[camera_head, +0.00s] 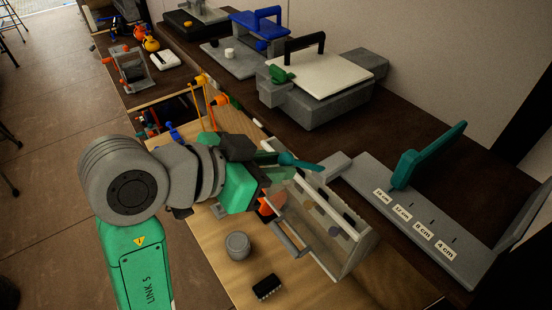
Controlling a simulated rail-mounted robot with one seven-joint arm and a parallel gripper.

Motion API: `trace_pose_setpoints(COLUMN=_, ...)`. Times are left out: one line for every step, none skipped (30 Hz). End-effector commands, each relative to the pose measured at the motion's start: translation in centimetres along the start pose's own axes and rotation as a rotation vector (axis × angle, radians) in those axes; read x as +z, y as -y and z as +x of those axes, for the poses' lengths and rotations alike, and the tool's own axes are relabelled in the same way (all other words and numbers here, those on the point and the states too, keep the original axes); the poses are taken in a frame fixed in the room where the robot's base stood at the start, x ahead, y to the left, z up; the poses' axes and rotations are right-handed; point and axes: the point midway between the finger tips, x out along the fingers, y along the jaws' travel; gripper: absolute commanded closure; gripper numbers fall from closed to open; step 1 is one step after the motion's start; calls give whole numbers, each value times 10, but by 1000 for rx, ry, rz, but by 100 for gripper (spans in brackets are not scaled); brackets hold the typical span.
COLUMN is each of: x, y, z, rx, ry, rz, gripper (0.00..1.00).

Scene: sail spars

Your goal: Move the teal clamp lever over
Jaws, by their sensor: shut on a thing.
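A teal lever (301,162) sticks out to the right beyond my gripper (270,168), at the top of a clear-sided case with a pale frame (345,262). My gripper is shut at the lever's near end, and the gripper body hides most of the contact. A second, larger teal lever (432,153) stands tilted up to the right on a long grey base (460,265) with centimetre labels. My gripper is well apart from that one.
A grey round knob-like piece (237,246) and a black chip-like block (267,287) are on the wooden board (215,275) in front. A grey press with a white top (325,75) and a blue-handled device (245,50) stand behind. Orange-topped posts (208,95) rise left of the case.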

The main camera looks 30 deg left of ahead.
Motion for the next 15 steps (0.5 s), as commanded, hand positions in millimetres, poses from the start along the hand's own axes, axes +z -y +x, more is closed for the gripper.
trace_pose_setpoints(x=7, y=1, z=1, rx=-1, ry=3, rz=-3, gripper=89)
trace_pose_setpoints(x=9, y=1, z=1, rx=-1, ry=3, rz=-3, gripper=89)
trace_pose_setpoints(x=12, y=1, z=1, rx=-1, ry=3, rz=-3, gripper=89)
trace_pose_setpoints(x=14, y=1, z=1, rx=-1, ry=3, rz=-3, gripper=89)
trace_pose_setpoints(x=15, y=1, z=0, rx=-1, ry=3, rz=-2, gripper=89)
trace_pose_setpoints(x=16, y=1, z=0, rx=-1, ry=3, rz=-2, gripper=89)
trace_pose_setpoints(x=16, y=1, z=0, rx=-1, ry=4, rz=-2, gripper=90)
trace_pose_setpoints(x=16, y=0, z=-1, rx=-1, ry=4, rz=-1, gripper=90)
trace_pose_setpoints(x=15, y=0, z=-1, rx=-1, ry=3, rz=-1, gripper=90)
trace_pose_setpoints(x=15, y=0, z=-1, rx=-1, ry=3, rz=-1, gripper=90)
trace_pose_setpoints(x=15, y=0, z=-1, rx=-1, ry=3, rz=-1, gripper=90)
trace_pose_setpoints(x=15, y=0, z=-1, rx=-1, ry=3, rz=-1, gripper=90)
trace_pose_setpoints(x=15, y=0, z=-1, rx=-1, ry=3, rz=-1, gripper=90)
trace_pose_setpoints(x=15, y=0, z=-1, rx=-1, ry=3, rz=-1, gripper=90)
trace_pose_setpoints(x=16, y=0, z=-1, rx=-1, ry=3, rz=-1, gripper=90)
